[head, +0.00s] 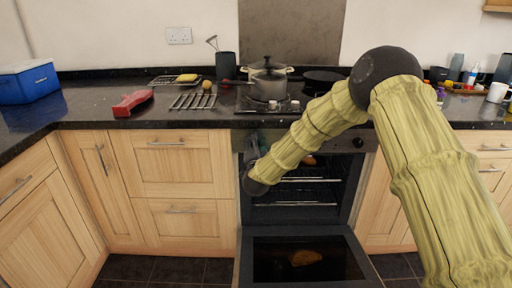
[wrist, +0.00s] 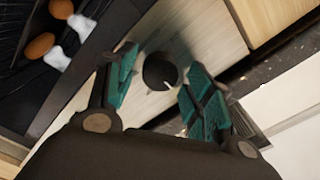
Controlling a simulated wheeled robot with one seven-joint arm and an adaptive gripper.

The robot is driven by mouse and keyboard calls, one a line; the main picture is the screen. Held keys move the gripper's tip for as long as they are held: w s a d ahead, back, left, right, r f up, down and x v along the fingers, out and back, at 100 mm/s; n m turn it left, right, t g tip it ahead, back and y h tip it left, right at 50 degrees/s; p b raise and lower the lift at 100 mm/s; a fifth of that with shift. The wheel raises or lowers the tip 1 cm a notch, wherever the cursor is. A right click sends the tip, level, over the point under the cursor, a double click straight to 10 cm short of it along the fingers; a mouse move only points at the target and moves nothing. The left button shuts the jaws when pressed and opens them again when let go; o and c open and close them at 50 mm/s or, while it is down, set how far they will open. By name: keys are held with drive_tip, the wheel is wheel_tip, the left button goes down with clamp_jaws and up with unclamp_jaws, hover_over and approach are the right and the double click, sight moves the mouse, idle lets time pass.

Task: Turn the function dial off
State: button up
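A round black dial (wrist: 160,70) with a small white mark sits on the pale panel in the wrist view. My gripper (wrist: 161,60) is open, with its teal fingers on either side of the dial and a visible gap on each side. In the head view my gripper (head: 254,143) is at the left end of the panel above the oven, and the arm and gripper hide the dial there. A second black dial (head: 357,142) shows at the panel's right end. I cannot tell from labels which is the function dial.
The oven door (head: 308,262) hangs open with a brown item on it. Wire racks (head: 305,190) and brown and white items (wrist: 40,45) are inside the oven. A pot (head: 268,85) stands on the hob above. The worktop edge runs close to the gripper.

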idle(0.3)
drive_tip(key=s, duration=1.2)
drive_tip(key=shift+f, duration=0.1)
